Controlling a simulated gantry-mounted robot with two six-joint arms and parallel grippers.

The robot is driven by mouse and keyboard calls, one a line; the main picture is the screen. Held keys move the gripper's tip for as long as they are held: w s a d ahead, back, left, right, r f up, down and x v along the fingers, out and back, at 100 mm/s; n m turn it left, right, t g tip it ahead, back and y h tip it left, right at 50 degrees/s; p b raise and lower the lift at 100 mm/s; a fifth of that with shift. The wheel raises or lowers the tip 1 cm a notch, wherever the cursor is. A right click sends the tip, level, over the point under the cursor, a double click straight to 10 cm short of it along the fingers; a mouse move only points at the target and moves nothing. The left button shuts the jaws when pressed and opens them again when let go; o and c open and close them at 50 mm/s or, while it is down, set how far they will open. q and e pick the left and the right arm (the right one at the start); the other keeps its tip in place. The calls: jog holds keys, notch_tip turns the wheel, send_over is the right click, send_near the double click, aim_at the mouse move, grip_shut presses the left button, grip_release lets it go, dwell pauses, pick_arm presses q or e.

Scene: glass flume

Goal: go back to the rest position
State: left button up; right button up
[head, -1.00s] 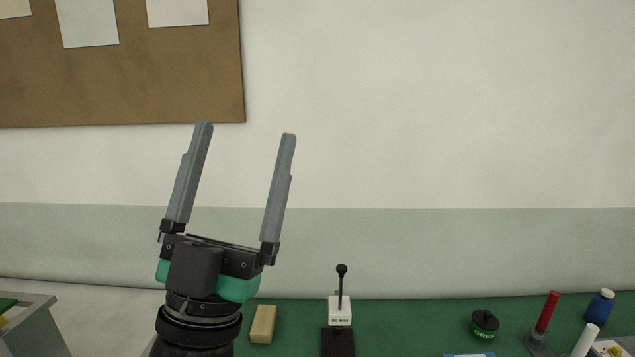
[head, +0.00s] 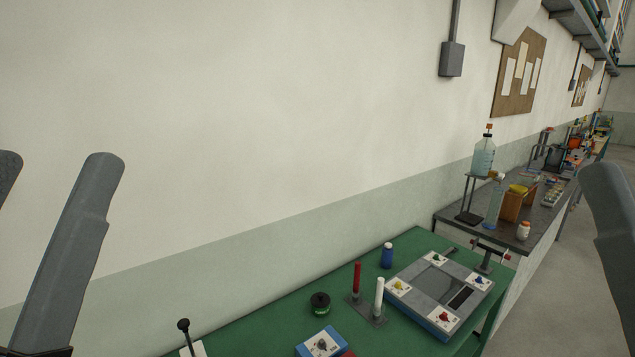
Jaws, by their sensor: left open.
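My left gripper (head: 54,165) is at the left edge of the head view. Its two grey fingers point up and stand apart, with only wall between them, so it is open and empty. The left finger is cut off by the picture edge. One grey finger of my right gripper (head: 612,205) shows at the right edge; its other finger is out of view. Neither gripper touches anything on the benches.
Below is a green bench (head: 250,328) with a grey panel device (head: 440,290), red rod (head: 357,277), white rod (head: 379,297), blue bottle (head: 387,256), dark green-labelled spool (head: 320,303) and black-knobbed lever (head: 185,330). A dark bench (head: 470,217) with glassware stands beyond.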

pick_arm(q)
notch_tip(320, 180, up, 19)
jog(key=p, duration=1.5)
pick_arm(e)
notch_tip(320, 180, up, 19)
pick_arm(q)
notch_tip(320, 180, down, 40)
jog(key=b, duration=3.9)
jog(key=shift+r+b, duration=0.15)
jog(key=shift+b, duration=0.2)
pick_arm(e)
notch_tip(320, 180, down, 40)
jog(key=shift+r, duration=0.15)
pick_arm(q)
notch_tip(320, 180, up, 40)
jog(key=p, duration=3.9)
jog(key=shift+f+p, duration=0.25)
jog(key=shift+p, duration=0.05)
pick_arm(e)
notch_tip(320, 180, up, 40)
jog(key=shift+f, duration=0.25)
